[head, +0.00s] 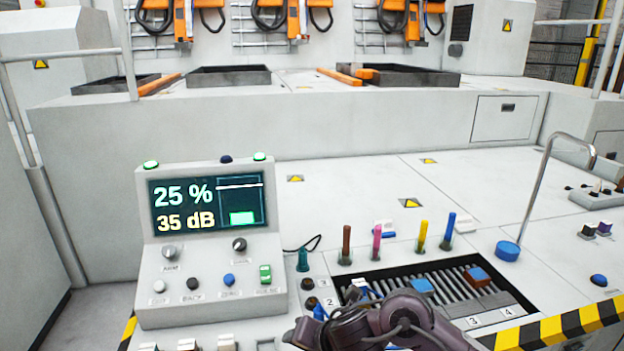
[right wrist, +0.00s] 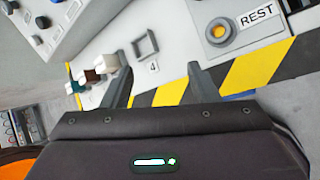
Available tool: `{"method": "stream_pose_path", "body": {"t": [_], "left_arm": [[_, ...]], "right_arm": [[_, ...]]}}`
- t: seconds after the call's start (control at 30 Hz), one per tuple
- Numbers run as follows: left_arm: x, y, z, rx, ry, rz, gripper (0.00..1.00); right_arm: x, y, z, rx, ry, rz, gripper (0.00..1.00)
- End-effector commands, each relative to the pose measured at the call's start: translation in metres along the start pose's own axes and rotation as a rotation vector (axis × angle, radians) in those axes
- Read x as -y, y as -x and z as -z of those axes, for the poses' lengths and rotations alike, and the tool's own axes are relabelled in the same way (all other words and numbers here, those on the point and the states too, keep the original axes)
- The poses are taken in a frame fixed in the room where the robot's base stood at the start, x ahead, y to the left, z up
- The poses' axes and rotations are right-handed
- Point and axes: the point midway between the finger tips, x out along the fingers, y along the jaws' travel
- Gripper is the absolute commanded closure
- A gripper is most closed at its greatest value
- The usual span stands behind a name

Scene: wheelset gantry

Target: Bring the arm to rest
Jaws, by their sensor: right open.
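In the right wrist view my right gripper (right wrist: 161,70) is open, with its two dark fingers apart and nothing between them. It hangs over the panel's front edge, which has black and yellow stripes. A round orange-yellow button (right wrist: 217,31) in a grey plate lies beyond and right of the right finger. A label reading "REST" (right wrist: 257,16) is beside it. In the head view a dark arm of mine (head: 385,322) comes in at the bottom, right of the console; its fingers cannot be made out. My left gripper is not in view.
The console (head: 210,311) has a screen (head: 208,203) showing 25 % and 35 dB. A slatted tray (head: 520,311) holds blue and orange blocks. Coloured pegs (head: 422,232) stand behind it. White, brown and teal switches (right wrist: 96,75) are near the left finger.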

Motion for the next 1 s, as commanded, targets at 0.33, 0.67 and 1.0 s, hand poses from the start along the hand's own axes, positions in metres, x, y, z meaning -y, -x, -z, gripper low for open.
{"method": "stream_pose_path", "body": {"t": [0.33, 0.67, 1.0], "left_arm": [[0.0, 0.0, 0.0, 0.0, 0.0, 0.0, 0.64], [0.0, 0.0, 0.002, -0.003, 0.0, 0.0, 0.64], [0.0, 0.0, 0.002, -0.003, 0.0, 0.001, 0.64]], "right_arm": [[-0.001, 0.032, 0.04, 0.114, -1.006, -0.149, 0.46], [0.123, 0.082, 0.071, 0.308, -1.958, 0.033, 0.46], [0.205, 0.126, 0.119, 0.503, -2.443, 0.232, 0.46]]}}
